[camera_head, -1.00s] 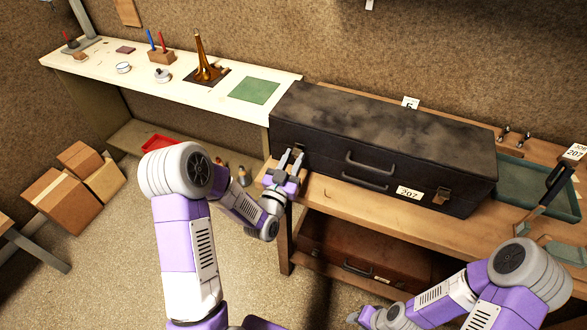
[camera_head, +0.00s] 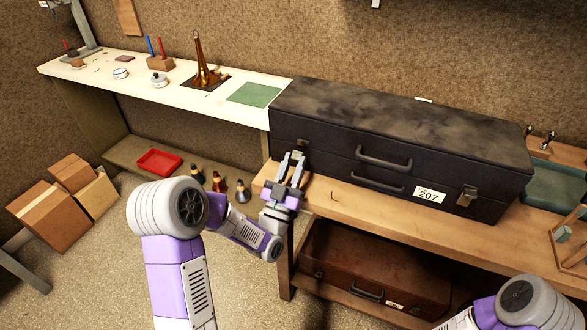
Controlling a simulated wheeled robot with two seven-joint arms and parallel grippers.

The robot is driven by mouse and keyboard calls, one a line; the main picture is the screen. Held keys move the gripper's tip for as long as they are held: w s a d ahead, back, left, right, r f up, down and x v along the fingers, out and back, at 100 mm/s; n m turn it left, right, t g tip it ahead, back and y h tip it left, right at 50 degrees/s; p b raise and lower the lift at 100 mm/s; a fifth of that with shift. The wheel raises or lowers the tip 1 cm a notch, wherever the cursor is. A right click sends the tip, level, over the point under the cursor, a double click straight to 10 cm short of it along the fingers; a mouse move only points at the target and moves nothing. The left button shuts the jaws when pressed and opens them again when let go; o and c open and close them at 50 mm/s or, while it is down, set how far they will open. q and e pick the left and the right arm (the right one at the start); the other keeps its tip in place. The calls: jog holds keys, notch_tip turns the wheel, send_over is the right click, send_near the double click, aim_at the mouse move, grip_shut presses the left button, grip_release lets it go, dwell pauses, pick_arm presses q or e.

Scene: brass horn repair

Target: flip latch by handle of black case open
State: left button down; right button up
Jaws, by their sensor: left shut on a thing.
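The long black case (camera_head: 310,128) lies on the wooden bench with its lid down. Its front carries a handle (camera_head: 384,162), a second handle-like bar just below it, and a white tag reading 207. One latch (camera_head: 302,144) is at the left of the front, partly hidden by my gripper. Another latch (camera_head: 467,196) is at the right and looks closed. My left gripper (camera_head: 293,158) is at the left latch, its fingers pointing at the case front and shut on what appears to be that latch. My right gripper is out of view; only its arm shows at lower right.
A brown case (camera_head: 375,270) sits on the shelf below. A green tray (camera_head: 555,187) is to the right of the black case. The white bench (camera_head: 190,97) at left holds a brass horn part (camera_head: 202,62) and a green mat (camera_head: 254,94). Cardboard boxes (camera_head: 60,205) stand on the floor.

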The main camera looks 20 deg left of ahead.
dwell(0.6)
pick_arm(q)
jog(key=c, duration=0.8)
grip_release()
jog(key=shift+c, duration=0.2)
jog(key=shift+f, duration=0.1)
jog(key=v, duration=0.7)
jog(key=shift+s+f, duration=0.2)
